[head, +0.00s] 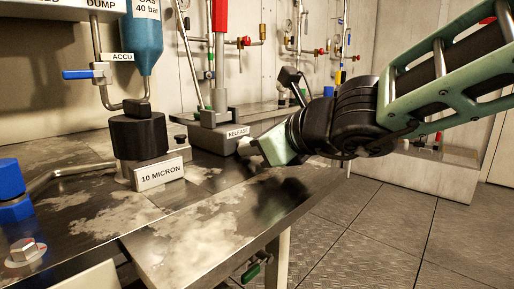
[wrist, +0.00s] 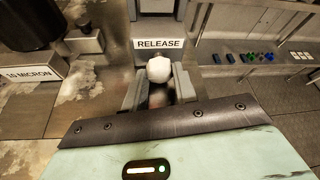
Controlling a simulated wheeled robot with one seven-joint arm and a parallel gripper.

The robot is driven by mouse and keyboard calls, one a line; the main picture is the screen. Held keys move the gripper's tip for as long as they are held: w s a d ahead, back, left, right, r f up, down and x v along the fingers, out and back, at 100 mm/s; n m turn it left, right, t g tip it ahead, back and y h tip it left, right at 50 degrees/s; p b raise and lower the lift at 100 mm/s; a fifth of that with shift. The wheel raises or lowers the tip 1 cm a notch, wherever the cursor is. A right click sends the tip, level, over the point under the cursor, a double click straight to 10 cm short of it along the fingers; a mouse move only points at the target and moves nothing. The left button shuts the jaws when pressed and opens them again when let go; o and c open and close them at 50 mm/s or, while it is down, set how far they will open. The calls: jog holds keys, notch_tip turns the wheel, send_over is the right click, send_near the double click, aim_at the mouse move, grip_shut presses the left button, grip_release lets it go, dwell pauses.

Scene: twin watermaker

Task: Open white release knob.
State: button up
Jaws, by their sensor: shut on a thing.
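The white release knob (wrist: 159,69) shows in the wrist view as a rounded white knob just in front of the RELEASE label (wrist: 160,43). My gripper (wrist: 158,88) has its two grey fingers on either side of the knob and is shut on it. In the head view my gripper (head: 249,147) reaches in from the right to the front of the block with the RELEASE label (head: 237,132). The knob is mostly hidden there by the fingers.
A black filter housing (head: 138,134) with a 10 MICRON label (head: 160,174) stands to the left on the metal bench (head: 190,225). A blue cylinder (head: 143,40) hangs above it. A blue-handled valve (head: 84,74) is at the upper left. The floor (head: 385,230) right of the bench is clear.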

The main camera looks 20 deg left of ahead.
jog(key=o, duration=1)
jog(key=shift+d, duration=0.1)
jog(key=shift+p+v, duration=2.1)
jog(key=shift+v, duration=6.55)
jog(key=shift+f, duration=0.1)
